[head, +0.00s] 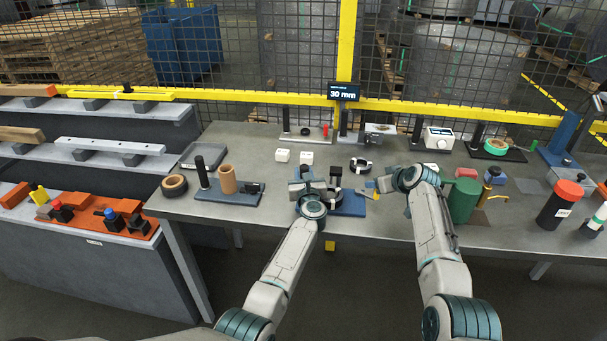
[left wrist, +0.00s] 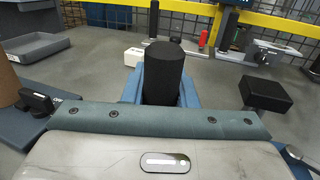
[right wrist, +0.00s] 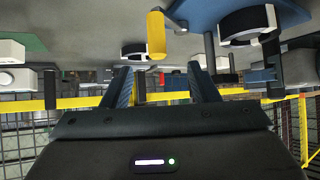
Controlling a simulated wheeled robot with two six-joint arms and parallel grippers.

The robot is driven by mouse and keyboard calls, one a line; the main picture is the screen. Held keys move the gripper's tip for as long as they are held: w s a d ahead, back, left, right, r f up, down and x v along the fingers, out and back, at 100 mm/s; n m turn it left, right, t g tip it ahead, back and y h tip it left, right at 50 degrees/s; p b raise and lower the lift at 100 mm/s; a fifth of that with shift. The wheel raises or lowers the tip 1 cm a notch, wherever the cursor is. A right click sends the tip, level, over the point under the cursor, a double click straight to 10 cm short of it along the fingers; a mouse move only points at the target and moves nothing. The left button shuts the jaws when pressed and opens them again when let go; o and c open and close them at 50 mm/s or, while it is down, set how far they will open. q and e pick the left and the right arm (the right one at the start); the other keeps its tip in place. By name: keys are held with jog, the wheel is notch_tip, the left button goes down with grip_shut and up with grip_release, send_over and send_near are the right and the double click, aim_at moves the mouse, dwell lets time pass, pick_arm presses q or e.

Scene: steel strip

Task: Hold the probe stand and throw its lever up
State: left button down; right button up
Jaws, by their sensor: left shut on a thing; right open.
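The probe stand has a blue base (head: 350,203) near the front of the table. Its black column (left wrist: 162,72) stands between the fingers of my left gripper (left wrist: 163,88), which is shut on it. A black block (left wrist: 265,93) on the stand shows to the right of the column. The lever has a yellow grip (right wrist: 156,35), which also shows in the head view (head: 372,190), at the stand's right side. My right gripper (right wrist: 162,70) is open and empty. The yellow grip appears just past its fingertips, roughly between them, with no contact visible.
A green cylinder (head: 464,201) stands right of my right gripper. Another blue-based fixture (head: 228,197) with a brown cylinder is to the left. White blocks (head: 282,155) and a black-and-white ring (head: 361,165) lie behind. A yellow-railed mesh fence closes the back.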

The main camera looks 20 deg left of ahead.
jog(key=shift+f, duration=1.25)
jog(key=c, duration=1)
jog(key=shift+s+a+m+t+h, duration=0.5)
jog(key=shift+s+m+h, duration=0.1)
jog(key=shift+s+m, duration=0.25)
jog(key=shift+s+a+m+t+h, duration=0.3)
jog(key=shift+s+a+m+h, duration=0.45)
jog(key=shift+m+h, duration=0.1)
